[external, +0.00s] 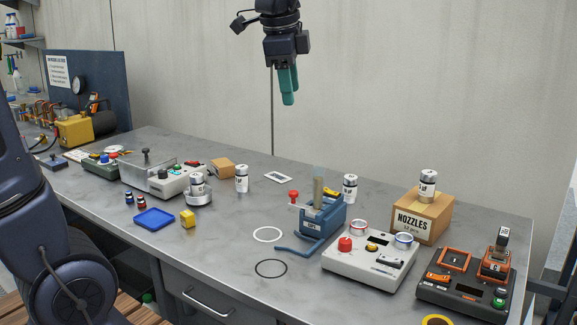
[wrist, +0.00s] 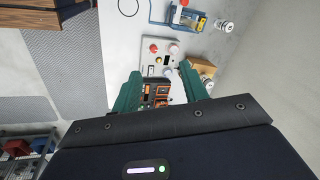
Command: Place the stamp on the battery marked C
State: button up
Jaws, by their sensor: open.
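My gripper (external: 288,98) hangs open and empty, high above the bench, its green fingers pointing down; it also shows in the wrist view (wrist: 159,72). Several white battery-like cylinders with dark bands stand upright: one alone (external: 242,179) at mid-left, one (external: 198,184) over a round metal dish, one (external: 350,188) behind the blue press, and one (external: 428,184) on the NOZZLES box. Their markings are too small to read, so I cannot tell which is C.
The blue press (external: 322,217) and white button panel (external: 370,257) stand mid-bench. The NOZZLES box (external: 422,216) is behind the black station (external: 462,286). Bare bench (external: 225,225) lies between.

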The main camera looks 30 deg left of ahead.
jog(key=s+a+f+n, duration=0.3)
jog(key=s+a+n, duration=0.3)
jog(key=s, duration=0.3)
jog(key=s+a+f+n+t, duration=0.1)
jog(key=s+a+f+n, duration=0.2)
jog(key=s+a+n, duration=0.3)
jog(key=s+n, duration=0.1)
jog(key=s, duration=0.3)
jog(key=shift+a+t, duration=0.3)
jog(key=shift+a, duration=0.05)
